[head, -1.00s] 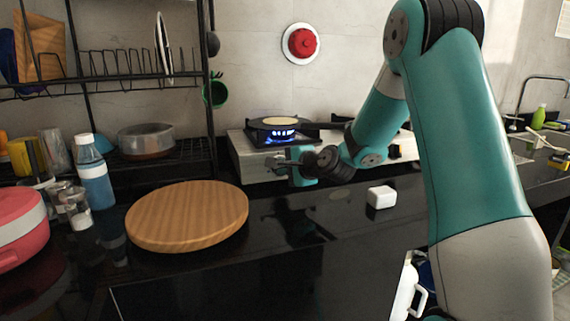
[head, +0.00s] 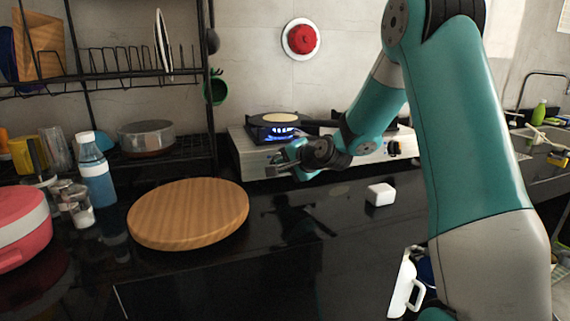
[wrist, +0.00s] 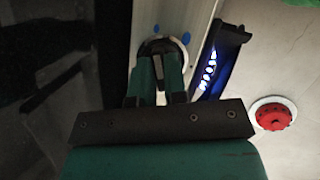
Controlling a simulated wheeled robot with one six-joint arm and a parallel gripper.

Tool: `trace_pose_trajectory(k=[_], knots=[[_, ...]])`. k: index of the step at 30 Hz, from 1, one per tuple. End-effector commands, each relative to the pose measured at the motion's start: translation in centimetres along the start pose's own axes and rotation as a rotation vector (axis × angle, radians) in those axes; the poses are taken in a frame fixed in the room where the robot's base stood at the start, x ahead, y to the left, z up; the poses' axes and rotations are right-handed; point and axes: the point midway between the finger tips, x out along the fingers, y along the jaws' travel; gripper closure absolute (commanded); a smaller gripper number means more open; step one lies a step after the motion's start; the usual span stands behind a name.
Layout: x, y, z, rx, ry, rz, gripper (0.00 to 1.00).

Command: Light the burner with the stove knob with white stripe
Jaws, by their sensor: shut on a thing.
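The stove (head: 262,165) stands against the back wall. Blue flame (head: 283,132) burns under a pan on its left burner, and it also shows in the wrist view (wrist: 208,72). My gripper (head: 280,163) is at the left part of the stove front. In the wrist view its fingers (wrist: 156,66) are closed on a round stove knob (wrist: 157,47), mostly covered by them. I cannot make out a white stripe on it. Another knob (head: 393,148) is on the right part of the stove front, clear of my gripper.
A round wooden board (head: 188,213) and a white block (head: 380,194) lie on the black counter. A blue bottle (head: 96,175) and a red pot (head: 15,228) are at the left. A white mug (head: 403,287) stands near the front. The middle of the counter is clear.

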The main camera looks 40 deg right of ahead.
Motion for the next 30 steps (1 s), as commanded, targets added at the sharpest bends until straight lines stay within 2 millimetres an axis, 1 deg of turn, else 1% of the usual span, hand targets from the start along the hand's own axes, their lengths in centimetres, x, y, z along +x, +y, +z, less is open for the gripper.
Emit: trace_pose_trajectory(k=[4, 5, 6, 7, 8, 16, 20, 23, 30], knots=[[0.0, 0.1, -0.1, 0.001, 0.001, 0.003, 1.00], [0.0, 0.1, -0.1, 0.002, 0.001, 0.003, 0.80], [0.0, 0.1, -0.1, 0.002, 0.001, 0.003, 0.71], [0.0, 0.1, -0.1, 0.002, 0.001, 0.003, 0.64], [0.0, 0.1, 0.0, 0.002, 0.001, 0.002, 0.62], [-0.1, 0.0, 0.0, 0.002, 0.001, 0.000, 0.62], [-1.1, 0.0, -0.1, 0.002, 0.002, -0.001, 0.62], [-3.0, 0.0, -0.1, 0.003, 0.004, -0.001, 0.62], [-9.1, 0.0, -0.2, 0.003, 0.007, 0.000, 0.62]])
